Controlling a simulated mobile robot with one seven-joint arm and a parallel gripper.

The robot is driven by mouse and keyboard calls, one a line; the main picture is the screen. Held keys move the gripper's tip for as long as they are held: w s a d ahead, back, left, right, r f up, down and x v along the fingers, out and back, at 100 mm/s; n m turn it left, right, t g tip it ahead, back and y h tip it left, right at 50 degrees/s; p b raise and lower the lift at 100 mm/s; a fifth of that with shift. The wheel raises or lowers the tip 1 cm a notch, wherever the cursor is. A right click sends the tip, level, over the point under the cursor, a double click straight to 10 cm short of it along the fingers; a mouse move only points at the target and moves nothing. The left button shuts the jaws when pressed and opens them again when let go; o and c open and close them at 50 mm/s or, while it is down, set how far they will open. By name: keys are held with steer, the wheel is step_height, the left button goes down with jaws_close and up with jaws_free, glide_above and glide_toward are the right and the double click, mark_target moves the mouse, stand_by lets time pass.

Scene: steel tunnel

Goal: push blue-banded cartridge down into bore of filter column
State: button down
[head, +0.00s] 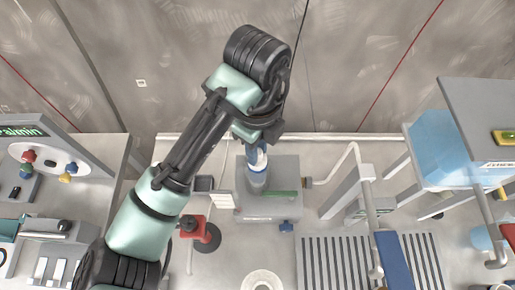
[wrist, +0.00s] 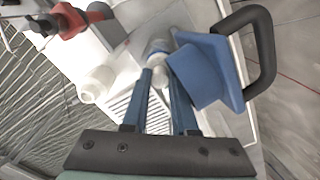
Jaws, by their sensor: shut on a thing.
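The filter column (head: 256,184) stands upright on a grey block-shaped base (head: 284,170) at the back of the bench in the head view. The white, blue-banded cartridge (head: 261,160) is at its top, below my gripper (head: 257,152). My gripper points down and is shut on the cartridge. In the wrist view my gripper (wrist: 160,75) has two blue fingers around the pale cartridge (wrist: 159,78). A blue-and-white round part shows just beyond the tips. The bore is hidden, so I cannot tell how deep the cartridge sits.
A red valve (head: 195,226) stands to the left of the column base. A white ring (head: 262,281) lies in front. A bent grey pipe (head: 345,162) and a grating (head: 335,262) are at the right. A blue block with a black handle (wrist: 262,50) is close beside the fingers.

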steer(key=shift+f+b, duration=0.5)
steer(key=shift+f, duration=0.1)
steer(key=c, duration=0.7)
jaws_free()
steer(key=shift+r, duration=0.1)
step_height(320, 180, up, 13)
steer(key=p, duration=0.2)
